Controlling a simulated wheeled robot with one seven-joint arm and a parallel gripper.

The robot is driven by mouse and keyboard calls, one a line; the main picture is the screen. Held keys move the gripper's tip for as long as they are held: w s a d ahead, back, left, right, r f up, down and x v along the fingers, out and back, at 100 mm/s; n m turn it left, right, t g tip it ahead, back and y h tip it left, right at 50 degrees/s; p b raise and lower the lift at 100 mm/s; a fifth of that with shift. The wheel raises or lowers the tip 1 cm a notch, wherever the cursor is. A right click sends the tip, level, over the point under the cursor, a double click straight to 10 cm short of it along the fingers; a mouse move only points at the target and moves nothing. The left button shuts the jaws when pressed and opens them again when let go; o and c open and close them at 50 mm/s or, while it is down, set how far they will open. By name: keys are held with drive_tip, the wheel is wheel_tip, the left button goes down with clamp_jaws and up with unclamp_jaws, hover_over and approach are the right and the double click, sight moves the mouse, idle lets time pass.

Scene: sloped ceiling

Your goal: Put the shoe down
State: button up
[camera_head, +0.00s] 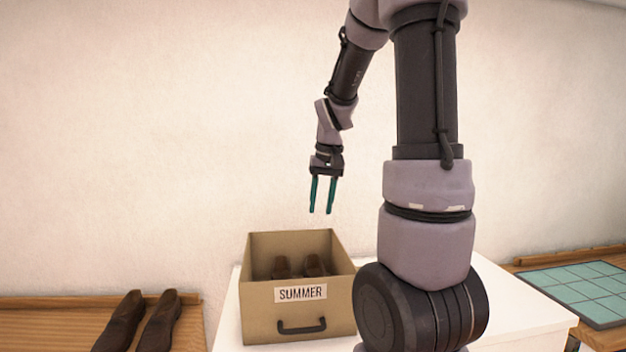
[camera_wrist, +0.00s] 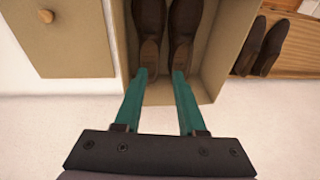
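A pair of brown shoes lies side by side in a tan box (camera_head: 262,312) labelled SUMMER; the left shoe (camera_wrist: 150,25) and right shoe (camera_wrist: 183,25) show in the wrist view. In the head view only parts of these shoes (camera_head: 314,265) show above the box's front wall. My gripper (camera_head: 322,212) is above the box, pointing down, with its two green fingers apart. Nothing is between the fingers, and they look clear of the shoes and the box. The box wall also shows in the wrist view (camera_wrist: 222,50).
Another pair of dark brown shoes (camera_head: 160,322) stands on a wooden bench (camera_head: 55,318) at the left. The box stands on a white table (camera_head: 520,318). A teal tiled panel (camera_head: 575,290) lies at the right. A tan surface with a round knob (camera_wrist: 75,50) shows in the wrist view.

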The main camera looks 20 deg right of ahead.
drive_tip(key=s+a+r+t, duration=0.2)
drive_tip(key=s+a+r, duration=0.3)
drive_tip(key=s, duration=0.2)
drive_tip(key=s+a+r+t+y, duration=0.1)
drive_tip(key=s+a+r+t, duration=0.2)
drive_tip(key=s+a+r, duration=0.2)
drive_tip(key=s+r, duration=0.1)
drive_tip(key=s, duration=0.2)
drive_tip(key=shift+s+m, duration=0.3)
